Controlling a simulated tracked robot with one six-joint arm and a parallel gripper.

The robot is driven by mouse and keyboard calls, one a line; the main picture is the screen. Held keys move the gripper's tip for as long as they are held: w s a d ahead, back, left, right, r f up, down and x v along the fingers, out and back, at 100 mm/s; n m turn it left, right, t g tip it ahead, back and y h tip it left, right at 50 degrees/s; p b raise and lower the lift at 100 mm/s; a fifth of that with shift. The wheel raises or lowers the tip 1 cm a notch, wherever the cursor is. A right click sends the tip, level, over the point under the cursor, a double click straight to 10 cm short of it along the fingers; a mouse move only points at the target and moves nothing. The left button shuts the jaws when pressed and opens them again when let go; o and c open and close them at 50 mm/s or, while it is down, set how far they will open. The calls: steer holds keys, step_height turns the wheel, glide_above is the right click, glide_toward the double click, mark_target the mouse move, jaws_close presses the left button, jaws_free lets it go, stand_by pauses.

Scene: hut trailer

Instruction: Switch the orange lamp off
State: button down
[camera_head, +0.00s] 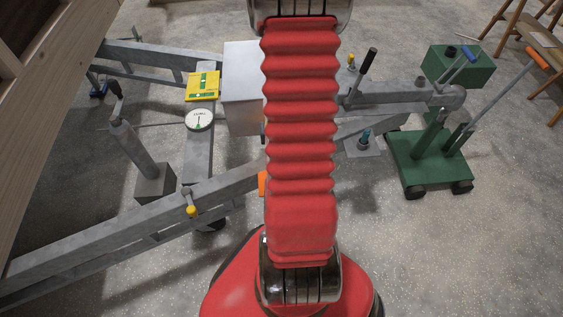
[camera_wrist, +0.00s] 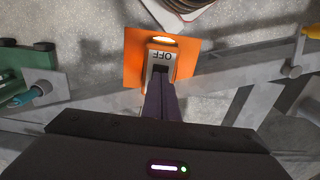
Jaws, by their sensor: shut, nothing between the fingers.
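The orange lamp (camera_wrist: 134,70) is in the upper middle of the wrist view, with a bright, lit strip (camera_wrist: 162,41) along its far edge. A grey switch housing (camera_wrist: 166,56) on it carries the word OFF, upside down in this view. My gripper (camera_wrist: 159,82) is shut and empty, with its dark fingertips over the dark slot just below the word. I cannot tell whether they touch the switch. In the head view only a sliver of orange (camera_head: 262,184) shows beside my red arm, which hides my gripper.
Grey trailer frame beams (camera_head: 130,222) run around the spot. A white box (camera_head: 242,85), a yellow level (camera_head: 202,86) and a round gauge (camera_head: 200,119) are on the frame. A green wheeled trolley (camera_head: 430,160) stands at the right. Wooden framing (camera_head: 50,75) is at the left.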

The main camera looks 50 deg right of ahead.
steer(key=shift+f, duration=0.85)
stand_by(0.8)
steer(key=shift+r, duration=0.1)
step_height(320, 180, up, 7)
stand_by(1.1)
stand_by(0.5)
steer(key=w+a+r+n+t, duration=0.1)
steer(key=a+r+n, duration=0.4)
steer(key=a+r, duration=0.8)
steer(key=w+a+r+n+t, duration=0.1)
steer(key=a+r+n+t, duration=0.3)
steer(key=a+r, duration=1)
steer(key=a, duration=0.3)
steer(key=shift+w+a+n+t, duration=0.3)
steer(key=shift+w+a+n, duration=0.05)
steer(key=shift+a+n, duration=0.05)
